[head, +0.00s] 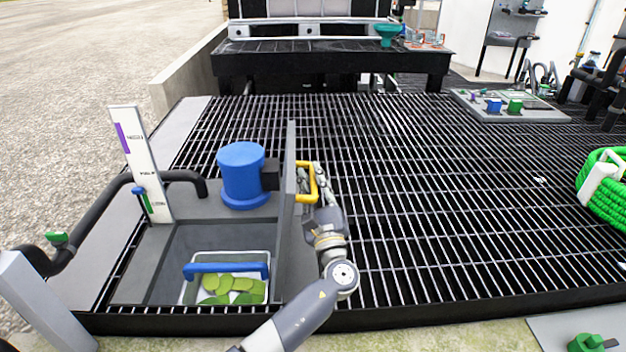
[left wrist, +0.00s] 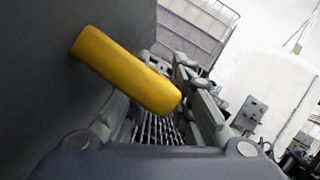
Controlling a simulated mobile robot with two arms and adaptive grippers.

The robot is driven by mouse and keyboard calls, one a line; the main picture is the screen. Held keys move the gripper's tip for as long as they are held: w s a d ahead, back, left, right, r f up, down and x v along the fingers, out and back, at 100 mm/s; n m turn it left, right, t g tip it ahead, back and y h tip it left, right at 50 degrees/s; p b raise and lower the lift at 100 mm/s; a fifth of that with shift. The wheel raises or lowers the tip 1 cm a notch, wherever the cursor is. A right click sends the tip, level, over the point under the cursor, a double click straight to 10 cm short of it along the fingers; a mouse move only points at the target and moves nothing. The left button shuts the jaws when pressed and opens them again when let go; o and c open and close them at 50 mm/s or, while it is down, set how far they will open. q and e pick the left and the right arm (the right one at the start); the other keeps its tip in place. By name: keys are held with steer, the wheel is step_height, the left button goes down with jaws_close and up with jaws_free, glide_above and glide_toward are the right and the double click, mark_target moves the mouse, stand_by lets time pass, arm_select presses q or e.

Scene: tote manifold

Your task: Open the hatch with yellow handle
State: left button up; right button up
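The hatch (head: 287,215) stands up on edge, roughly vertical, beside the square opening it belongs to. Its yellow handle (head: 312,180) sticks out from its right face. My left gripper (head: 321,178) is at the handle, on the right side of the hatch. In the left wrist view the yellow handle (left wrist: 125,68) reaches from the dark hatch face (left wrist: 40,60) across the left finger towards the right one. The fingers (left wrist: 165,100) are spread apart; the handle partly hides the left one. My right gripper is not in view.
A bin (head: 187,292) with a blue handle and green pieces sits inside the opening. A blue cylinder (head: 243,172) and a white gauge post (head: 141,165) stand behind it. Black grating (head: 450,200) spreads clear to the right, with a green hose coil (head: 608,190) at the edge.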

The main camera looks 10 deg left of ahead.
arm_select(q)
steer(key=v, duration=1.2)
steer(key=shift+f, duration=0.1)
